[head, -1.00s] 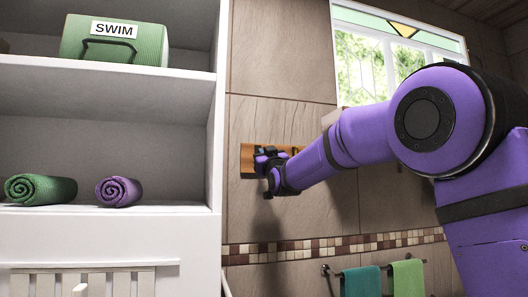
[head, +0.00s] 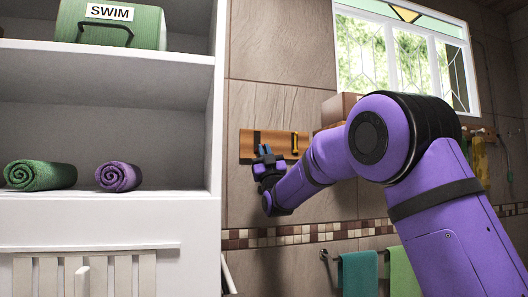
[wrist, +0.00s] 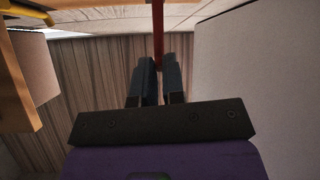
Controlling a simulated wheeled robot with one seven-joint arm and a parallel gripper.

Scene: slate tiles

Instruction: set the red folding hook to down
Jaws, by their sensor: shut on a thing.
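The red folding hook (wrist: 158,32) shows in the wrist view as a narrow red bar running up from between my fingertips. My gripper (wrist: 159,68) is shut on it, with one dark finger on each side. In the head view my gripper (head: 264,150) points upward in front of the wooden hook board (head: 280,140) on the tiled wall. The red hook cannot be made out there, so I cannot tell its exact angle.
The white shelf unit (head: 214,100) stands close on the left. A towel rail with a teal towel (head: 359,274) and a green towel (head: 401,272) is below right. A window (head: 400,55) is above.

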